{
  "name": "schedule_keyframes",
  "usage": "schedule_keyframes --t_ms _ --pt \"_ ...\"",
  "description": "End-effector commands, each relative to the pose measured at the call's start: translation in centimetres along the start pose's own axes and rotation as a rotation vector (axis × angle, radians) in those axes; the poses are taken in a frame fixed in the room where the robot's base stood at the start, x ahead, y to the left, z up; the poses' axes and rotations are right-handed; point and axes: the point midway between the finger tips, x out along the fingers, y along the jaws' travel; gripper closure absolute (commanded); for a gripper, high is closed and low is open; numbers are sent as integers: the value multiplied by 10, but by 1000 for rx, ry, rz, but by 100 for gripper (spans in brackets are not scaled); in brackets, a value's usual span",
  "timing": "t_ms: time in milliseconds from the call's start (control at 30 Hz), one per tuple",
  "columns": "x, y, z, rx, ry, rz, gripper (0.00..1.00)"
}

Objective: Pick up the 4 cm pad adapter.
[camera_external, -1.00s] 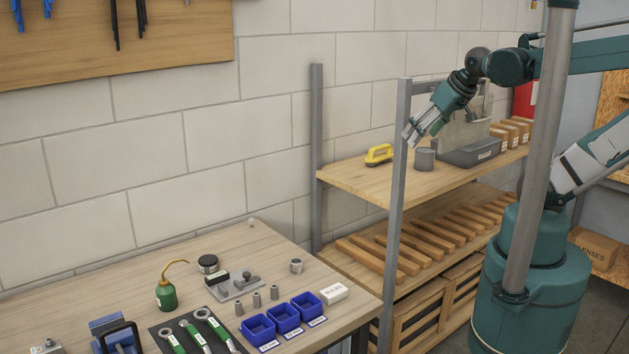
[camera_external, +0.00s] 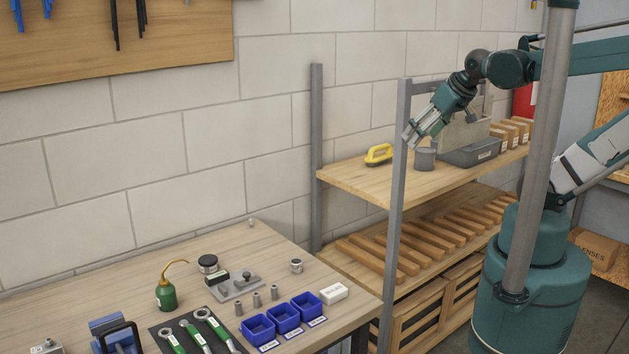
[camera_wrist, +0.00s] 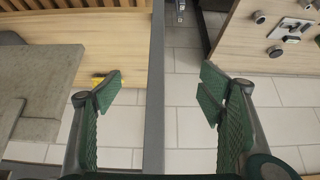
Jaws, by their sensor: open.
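No part is labelled readably as the 4 cm pad adapter. Candidates on the workbench in the external view are a short silvery cylinder (camera_external: 296,266) near the back right edge and several small grey cylinders (camera_external: 257,299) in a row behind the blue bins. Small round parts (camera_wrist: 275,51) also show on the bench in the wrist view, too small to identify. My gripper (camera_external: 411,138) is up by the shelf post, well to the right of and above the bench. In the wrist view my gripper (camera_wrist: 160,95) is open and empty, its green-padded fingers wide apart.
A grey shelf post (camera_external: 397,200) stands near my gripper; the post (camera_wrist: 156,90) runs between the fingers in the wrist view. The shelf (camera_external: 360,187) holds a yellow-handled tool (camera_external: 379,154), a grey can (camera_external: 425,159) and a bin. Blue bins (camera_external: 284,316) and wrenches crowd the bench front.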

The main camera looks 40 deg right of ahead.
Motion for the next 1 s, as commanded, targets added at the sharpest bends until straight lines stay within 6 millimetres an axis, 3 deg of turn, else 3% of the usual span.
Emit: schedule_keyframes --t_ms 33,133,633,767,1000 --pt "0 0 0 0 0 0 32" --pt "0 0 0 0 0 0 45" --pt "-8 0 -6 0 0 0 45" --pt "-23 0 -16 0 0 0 45" --pt "-72 0 -52 0 0 0 45"
